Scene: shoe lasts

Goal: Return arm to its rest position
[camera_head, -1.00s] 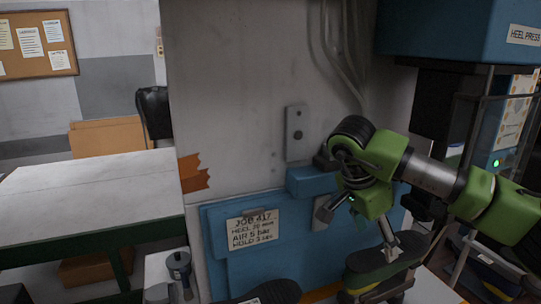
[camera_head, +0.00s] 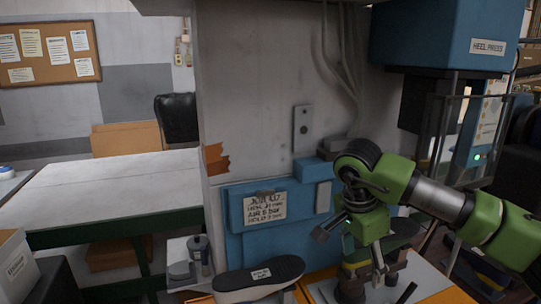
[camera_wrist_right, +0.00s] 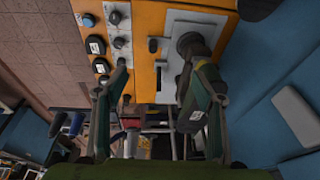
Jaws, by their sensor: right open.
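My right arm (camera_head: 455,205) comes in from the right in the head view. My right gripper (camera_head: 362,268) points down at its end, in front of the blue panel, with its jaws apart. A dark shoe on a last with a green sole (camera_head: 400,236) sits behind and beside the gripper, partly hidden by it. In the wrist view my right gripper (camera_wrist_right: 160,75) is open, with nothing clearly held between its fingers. A dark, labelled shape lies close by the right-hand finger there; whether they touch is unclear. My left gripper is not in view.
A grey column carries the blue job panel (camera_head: 290,240). The blue heel press (camera_head: 445,35) stands at the right, near my arm. A light-topped table (camera_head: 110,190) is at the left. The wrist view shows an orange knob panel (camera_wrist_right: 146,60).

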